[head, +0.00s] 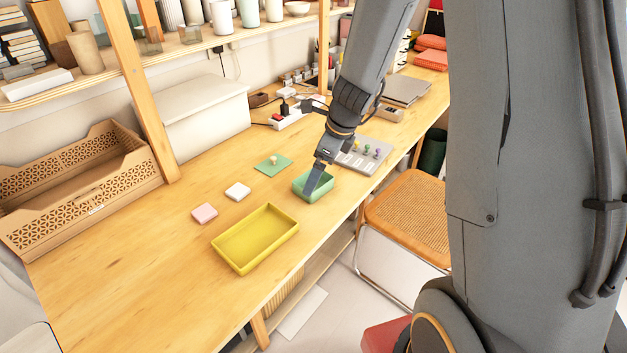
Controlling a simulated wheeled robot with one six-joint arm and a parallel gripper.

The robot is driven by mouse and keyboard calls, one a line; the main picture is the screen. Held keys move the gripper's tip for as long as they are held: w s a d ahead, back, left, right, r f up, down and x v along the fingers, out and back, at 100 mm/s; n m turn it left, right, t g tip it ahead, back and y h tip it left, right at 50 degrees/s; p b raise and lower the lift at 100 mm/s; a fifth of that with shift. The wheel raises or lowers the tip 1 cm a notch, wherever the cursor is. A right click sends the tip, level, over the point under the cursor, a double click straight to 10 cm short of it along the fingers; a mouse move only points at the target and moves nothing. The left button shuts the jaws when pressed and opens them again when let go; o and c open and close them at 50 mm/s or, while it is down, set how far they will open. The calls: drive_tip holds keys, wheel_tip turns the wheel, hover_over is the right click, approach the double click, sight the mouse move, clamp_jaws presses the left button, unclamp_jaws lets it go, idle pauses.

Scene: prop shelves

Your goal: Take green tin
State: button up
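The green tin (325,190) is a small open box on the wooden table, right of the yellow tray. My gripper (311,186) points down at the tin, and its tip overlaps the tin's inside and left part. I cannot tell whether it touches the tin or whether its fingers are apart. A flat green square with a small pale knob (273,163) lies on the table, left of and behind the tin. Part of the tin is hidden behind my gripper.
A yellow tray (243,262), a pink square (204,213) and a white square (237,191) lie on the table. A grey board with coloured knobs (377,160) stands close behind the tin. A cane chair (408,215) is beside the table's right edge.

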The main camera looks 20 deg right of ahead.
drive_tip(key=w+f+m, duration=0.2)
drive_tip(key=m, duration=0.1)
drive_tip(key=w+f+m, duration=0.1)
drive_tip(key=w, duration=0.1)
drive_tip(key=shift+d+m+t, duration=0.4)
drive_tip(key=x, duration=0.4)
drive_tip(key=shift+s+f+b, duration=0.25)
drive_tip(key=shift+s+b, duration=0.05)
drive_tip(key=shift+s, duration=0.1)
drive_tip(key=shift+w+a+f, duration=0.15)
drive_tip(key=shift+w+f, duration=0.05)
drive_tip(key=shift+f, duration=0.2)
drive_tip(key=c, duration=1.1)
